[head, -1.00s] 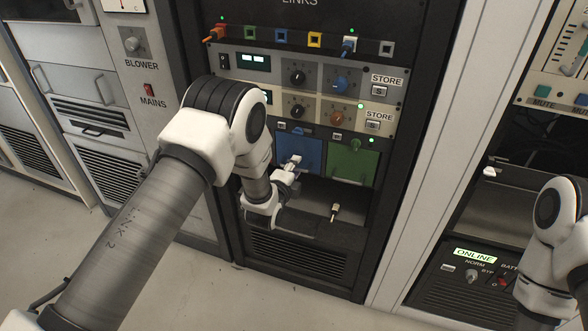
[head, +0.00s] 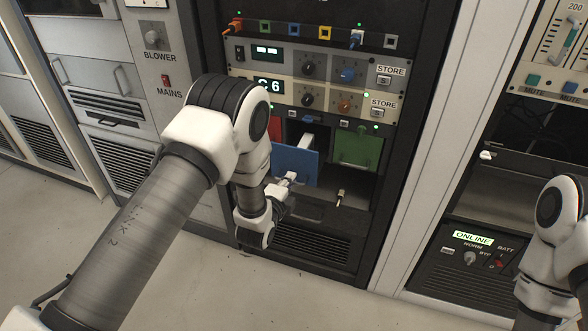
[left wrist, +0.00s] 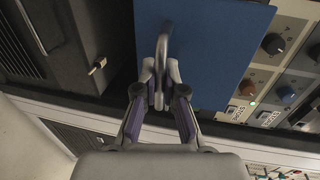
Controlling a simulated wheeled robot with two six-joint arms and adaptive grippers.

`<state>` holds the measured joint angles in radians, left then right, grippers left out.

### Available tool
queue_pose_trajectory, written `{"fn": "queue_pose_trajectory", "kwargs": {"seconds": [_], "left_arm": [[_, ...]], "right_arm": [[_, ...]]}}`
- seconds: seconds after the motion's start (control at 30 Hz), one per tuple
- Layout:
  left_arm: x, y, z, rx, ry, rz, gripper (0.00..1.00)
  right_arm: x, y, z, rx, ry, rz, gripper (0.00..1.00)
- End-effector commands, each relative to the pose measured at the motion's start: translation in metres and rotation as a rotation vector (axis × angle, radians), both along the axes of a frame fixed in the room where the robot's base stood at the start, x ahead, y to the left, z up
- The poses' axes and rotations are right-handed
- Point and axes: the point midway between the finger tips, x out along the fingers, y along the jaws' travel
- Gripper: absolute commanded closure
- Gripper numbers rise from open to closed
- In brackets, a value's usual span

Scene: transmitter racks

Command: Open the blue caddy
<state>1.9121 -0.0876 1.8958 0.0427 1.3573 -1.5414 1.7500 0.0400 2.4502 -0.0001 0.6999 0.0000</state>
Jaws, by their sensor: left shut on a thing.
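The blue caddy (head: 297,163) stands out from its slot in the rack, with a pale part behind its front and a dark opening above it. My left gripper (head: 288,180) is shut on its handle, at the front face. In the left wrist view the blue front (left wrist: 205,50) fills the upper middle, and the left gripper's fingers (left wrist: 158,85) close around the grey handle (left wrist: 161,60). My right arm shows at the right edge of the head view, but its gripper is out of frame.
A green caddy (head: 358,150) sits in its slot to the right, and part of a red one (head: 275,128) shows to the left. A small pin-like knob (head: 341,197) stands on the shelf below. Control panels with knobs (head: 346,75) lie above.

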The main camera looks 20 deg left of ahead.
Motion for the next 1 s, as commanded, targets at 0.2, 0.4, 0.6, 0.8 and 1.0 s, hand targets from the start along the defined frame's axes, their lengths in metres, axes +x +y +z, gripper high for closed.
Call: {"fn": "queue_pose_trajectory", "kwargs": {"seconds": [0.2, 0.4, 0.6, 0.8, 1.0], "left_arm": [[-0.018, 0.001, 0.001, 0.0, 0.002, 0.001, 1.0], [-0.017, 0.001, 0.001, 0.0, 0.0, 0.001, 1.0], [-0.017, 0.001, 0.001, 0.0, 0.0, 0.001, 0.66], [-0.017, 0.001, 0.001, 0.0, 0.0, 0.0, 0.66], [-0.041, 0.001, 0.006, 0.0, 0.002, 0.0, 0.66]], "right_arm": [[0.0, 0.0, 0.004, 0.0, -0.001, 0.0, 0.52], [0.0, 0.0, 0.004, 0.0, -0.001, 0.0, 0.52], [0.0, 0.0, 0.004, 0.0, 0.0, 0.0, 0.52], [0.0, 0.0, 0.004, 0.0, 0.0, 0.0, 0.52], [0.0, 0.0, 0.004, 0.0, 0.0, 0.0, 0.52]]}}
